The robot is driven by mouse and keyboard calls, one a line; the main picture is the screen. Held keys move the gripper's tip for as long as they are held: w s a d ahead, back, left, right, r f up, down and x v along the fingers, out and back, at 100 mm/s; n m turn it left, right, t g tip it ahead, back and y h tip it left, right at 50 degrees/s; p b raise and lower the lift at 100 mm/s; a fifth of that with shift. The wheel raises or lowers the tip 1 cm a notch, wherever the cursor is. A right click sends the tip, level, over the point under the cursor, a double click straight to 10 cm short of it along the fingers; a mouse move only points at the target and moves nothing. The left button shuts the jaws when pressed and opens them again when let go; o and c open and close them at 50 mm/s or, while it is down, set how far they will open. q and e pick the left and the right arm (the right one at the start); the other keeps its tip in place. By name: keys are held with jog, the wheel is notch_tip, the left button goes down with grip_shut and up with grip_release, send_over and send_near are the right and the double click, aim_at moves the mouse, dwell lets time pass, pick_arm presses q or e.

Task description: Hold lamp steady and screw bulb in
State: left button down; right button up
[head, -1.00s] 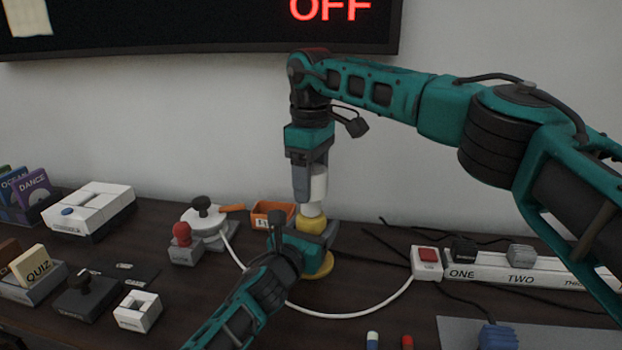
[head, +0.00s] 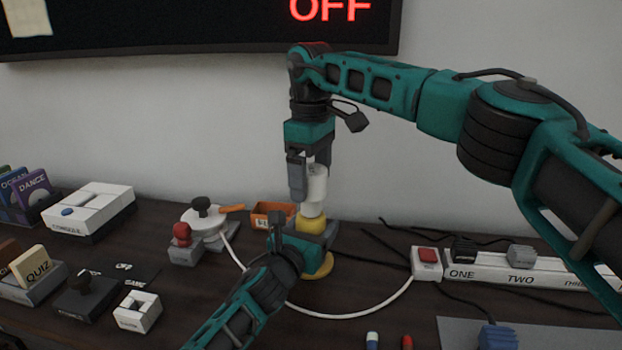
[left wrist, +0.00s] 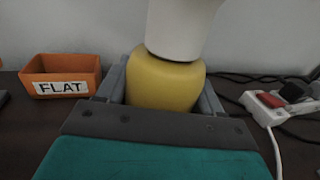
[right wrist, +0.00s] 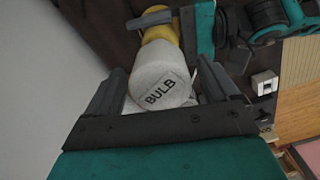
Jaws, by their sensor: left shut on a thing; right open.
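The yellow lamp (head: 311,225) stands on the dark table on a round yellow base (head: 322,268). My left gripper (head: 305,232) is shut around its body, one finger on each side, as the left wrist view of the yellow body (left wrist: 165,86) shows. The white bulb (head: 316,188), marked BULB in the right wrist view (right wrist: 160,88), sits upright on top of the lamp. Whether it is threaded in cannot be told. My right gripper (head: 308,178) points down over the bulb from above. Its fingers are open, one on each side of the bulb.
An orange tray (left wrist: 62,75) labelled FLAT stands behind the lamp. A white cable (head: 350,315) curves across the table in front. A power strip (head: 500,268) with a red switch lies at right. Several small devices stand at left. A wall display (head: 200,25) reads OFF.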

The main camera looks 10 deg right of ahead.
notch_tip(320, 180, up, 4)
jog(key=shift+f, duration=0.2)
jog(key=shift+o, duration=0.3)
